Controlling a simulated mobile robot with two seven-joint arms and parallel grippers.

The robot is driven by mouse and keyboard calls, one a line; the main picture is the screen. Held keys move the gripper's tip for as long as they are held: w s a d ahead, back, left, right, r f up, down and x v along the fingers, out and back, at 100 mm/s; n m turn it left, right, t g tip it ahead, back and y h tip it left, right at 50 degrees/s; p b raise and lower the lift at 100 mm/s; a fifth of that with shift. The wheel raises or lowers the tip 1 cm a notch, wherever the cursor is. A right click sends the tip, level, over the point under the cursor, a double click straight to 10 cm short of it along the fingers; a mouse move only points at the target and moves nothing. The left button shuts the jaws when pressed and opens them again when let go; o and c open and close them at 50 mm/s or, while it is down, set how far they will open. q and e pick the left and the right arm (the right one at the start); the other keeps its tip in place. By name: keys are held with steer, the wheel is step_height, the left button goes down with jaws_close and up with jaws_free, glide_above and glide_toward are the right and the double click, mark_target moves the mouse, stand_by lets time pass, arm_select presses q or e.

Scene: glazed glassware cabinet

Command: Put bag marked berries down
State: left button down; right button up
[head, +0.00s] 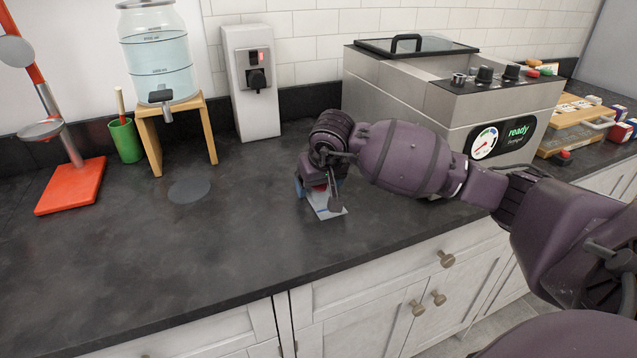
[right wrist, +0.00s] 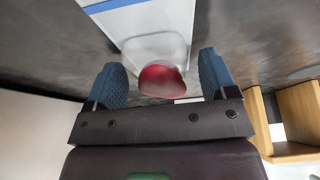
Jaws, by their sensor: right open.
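The bag (head: 324,207) is a small flat clear pouch with a white panel and a blue stripe. It is on the dark worktop below my right gripper (head: 317,192). The right wrist view shows the bag (right wrist: 155,45) with something red inside, between two blue fingers. My right gripper (right wrist: 161,78) is open, with a gap between each finger and the bag. No readable marking shows on the bag. The gripper hides part of the bag in the head view. My left gripper is not in view.
A steel water bath (head: 400,95) reading "ready" stands behind my right arm. A wooden stand (head: 147,142) with a water jar (head: 157,60), a green pot (head: 126,142) and a red-based stand (head: 72,187) are at left. The worktop's front left (head: 150,260) is clear.

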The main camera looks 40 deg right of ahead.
steer(key=shift+s+r, duration=0.15)
steer(key=shift+r, duration=0.5)
steer(key=p+v, duration=0.1)
steer(key=v, duration=1)
steer(key=shift+p, duration=0.3)
steer(key=shift+s, duration=0.1)
